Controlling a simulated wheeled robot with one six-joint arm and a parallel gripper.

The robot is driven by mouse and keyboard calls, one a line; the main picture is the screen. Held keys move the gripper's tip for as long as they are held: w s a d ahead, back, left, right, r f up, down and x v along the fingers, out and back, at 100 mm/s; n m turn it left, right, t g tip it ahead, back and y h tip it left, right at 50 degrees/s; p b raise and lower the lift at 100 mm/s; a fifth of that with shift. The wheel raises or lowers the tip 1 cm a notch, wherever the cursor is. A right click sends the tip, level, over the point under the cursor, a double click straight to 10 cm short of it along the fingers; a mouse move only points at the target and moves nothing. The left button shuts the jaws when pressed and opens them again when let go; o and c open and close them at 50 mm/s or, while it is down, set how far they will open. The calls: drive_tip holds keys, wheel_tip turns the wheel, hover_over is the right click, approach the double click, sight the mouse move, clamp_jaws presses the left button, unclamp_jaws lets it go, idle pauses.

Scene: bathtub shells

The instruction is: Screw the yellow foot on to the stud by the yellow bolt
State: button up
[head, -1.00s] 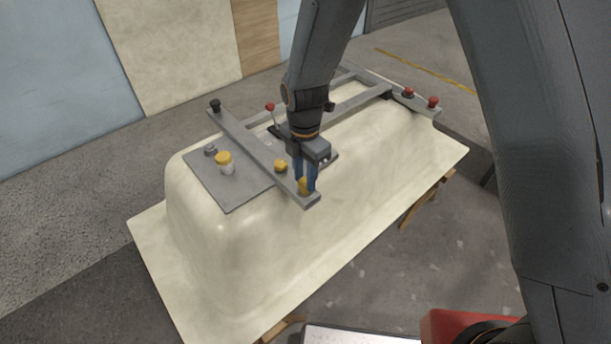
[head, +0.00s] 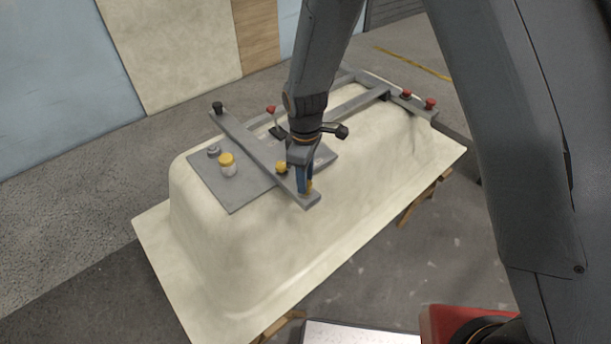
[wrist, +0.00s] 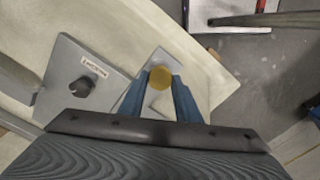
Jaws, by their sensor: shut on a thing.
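The yellow foot (wrist: 160,78) sits between the blue fingers of my gripper (wrist: 158,92) in the wrist view. In the head view my gripper (head: 305,184) points down at the near end of the grey crossbar (head: 248,142), shut on the foot (head: 309,186), which is mostly hidden. The stud under the foot cannot be seen. A yellow bolt (head: 282,167) stands on the same bar, just left of my gripper.
A grey plate (head: 232,196) on the upturned tub shell (head: 200,235) carries a yellow-lidded jar (head: 227,166) and a grey part (head: 213,151). A black foot (head: 217,107) tops the bar's far end. Red feet (head: 430,104) stand at the frame's right end. A red-tipped lever (head: 271,110) rises behind the bar.

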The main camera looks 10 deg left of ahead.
drive_tip(key=shift+m, duration=0.6)
drive_tip(key=o, duration=1.2)
drive_tip(key=shift+c, duration=0.7)
drive_tip(key=n+b, duration=0.1)
drive_tip(key=n, duration=0.5)
drive_tip(key=n+b, duration=0.1)
drive_tip(key=n, duration=0.6)
